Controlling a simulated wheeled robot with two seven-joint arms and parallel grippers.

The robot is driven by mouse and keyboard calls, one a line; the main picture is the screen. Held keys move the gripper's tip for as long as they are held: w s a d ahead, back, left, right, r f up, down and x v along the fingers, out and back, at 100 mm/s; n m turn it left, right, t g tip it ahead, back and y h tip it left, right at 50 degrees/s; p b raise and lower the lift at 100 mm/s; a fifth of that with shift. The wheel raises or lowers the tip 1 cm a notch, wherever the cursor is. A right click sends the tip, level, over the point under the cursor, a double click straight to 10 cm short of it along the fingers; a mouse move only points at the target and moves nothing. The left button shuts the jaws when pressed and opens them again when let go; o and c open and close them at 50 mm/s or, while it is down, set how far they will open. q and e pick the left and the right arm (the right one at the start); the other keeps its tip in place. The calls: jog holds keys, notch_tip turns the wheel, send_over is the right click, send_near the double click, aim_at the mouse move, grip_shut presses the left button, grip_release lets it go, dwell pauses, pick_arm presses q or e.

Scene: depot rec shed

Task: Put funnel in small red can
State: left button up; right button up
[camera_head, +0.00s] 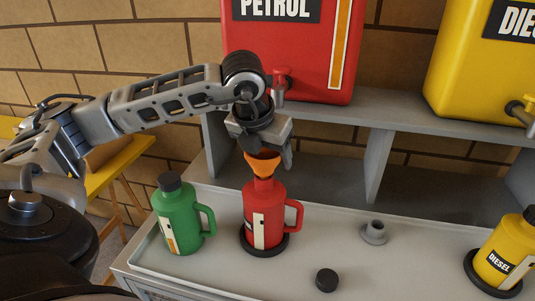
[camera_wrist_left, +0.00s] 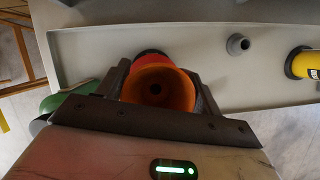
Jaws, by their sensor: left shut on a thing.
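The small red can (camera_head: 260,215) stands upright on a dark round base on the grey tray, with its cap off and its handle to the right. The orange funnel (camera_head: 263,164) is upright at the can's mouth, its lower end hidden in or behind the neck. My left gripper (camera_head: 267,152) is shut on the funnel from above. In the left wrist view the funnel (camera_wrist_left: 158,88) sits between the two fingers, with the red can (camera_wrist_left: 150,55) just behind it. How deep the spout sits I cannot tell. My right gripper is not in view.
A green can (camera_head: 181,215) with a dark cap stands left of the red can. A black cap (camera_head: 326,280) and a grey fitting (camera_head: 374,232) lie on the tray (camera_head: 330,225). A yellow diesel can (camera_head: 503,255) stands at right. Red (camera_head: 290,60) and yellow (camera_head: 480,60) tanks are on the shelf above.

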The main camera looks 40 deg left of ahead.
aim_at(257, 167)
pick_arm(q)
jog(key=shift+f+b, duration=0.55)
jog(key=shift+f, duration=0.05)
dwell(0.3)
jog(key=o, duration=0.7)
jog(key=shift+p+v, duration=0.8)
jog(key=shift+v, duration=0.75)
jog(key=shift+p+v, duration=1.5)
jog(key=shift+v, duration=1.45)
jog(key=shift+p+v, duration=0.55)
jog(key=shift+v, duration=0.5)
